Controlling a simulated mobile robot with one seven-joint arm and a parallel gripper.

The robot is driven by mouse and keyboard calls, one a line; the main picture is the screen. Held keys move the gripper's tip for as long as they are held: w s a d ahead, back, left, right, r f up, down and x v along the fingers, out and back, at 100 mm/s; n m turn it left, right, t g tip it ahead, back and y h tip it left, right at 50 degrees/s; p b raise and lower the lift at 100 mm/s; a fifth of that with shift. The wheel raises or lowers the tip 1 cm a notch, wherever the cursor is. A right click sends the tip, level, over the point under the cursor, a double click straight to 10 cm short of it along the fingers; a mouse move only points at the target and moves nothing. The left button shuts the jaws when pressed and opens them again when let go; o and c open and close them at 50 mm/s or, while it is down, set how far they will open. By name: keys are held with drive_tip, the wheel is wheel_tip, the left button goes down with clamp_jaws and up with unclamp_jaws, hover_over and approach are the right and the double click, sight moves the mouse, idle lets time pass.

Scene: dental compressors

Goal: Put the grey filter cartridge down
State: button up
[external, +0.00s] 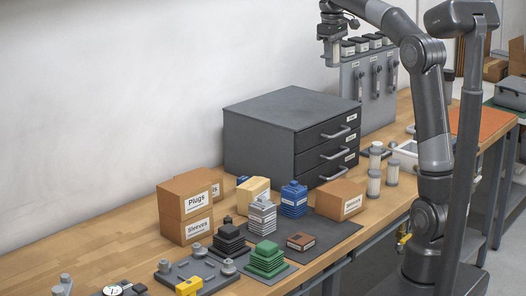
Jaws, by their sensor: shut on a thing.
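My gripper (332,37) is at the top of the external view, in front of the wall and above the dark drawer cabinet in the picture. It is shut on the grey filter cartridge (332,54), a small pale grey piece that hangs upright below the fingers. The fingers partly hide its top. The cartridge appears clear of the cabinet top, but its exact height and depth are hard to tell. Several similar white cartridges with grey caps (373,183) stand on the bench to the right of the cabinet.
The dark drawer cabinet (262,118) and a grey panel with handles (357,88) stand at the back. Cardboard boxes (184,207), stacked coloured parts (268,259) and a dark mat (328,232) crowd the wooden bench's front. Bare wood shows left of the boxes.

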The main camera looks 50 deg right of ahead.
drive_tip(key=w+d+f+m, duration=0.1)
drive_tip(key=w+d+f, duration=0.1)
drive_tip(key=d, duration=1)
drive_tip(key=w+d+f, duration=0.1)
drive_tip(key=w+d, duration=0.1)
drive_tip(key=d, duration=1)
hover_over(329, 105)
wheel_tip(329, 105, down, 12)
drive_tip(key=shift+s, duration=0.1)
drive_tip(key=shift+f, duration=2.05)
drive_tip(key=shift+f, duration=0.15)
drive_tip(key=o, duration=1)
drive_tip(key=shift+o, duration=0.2)
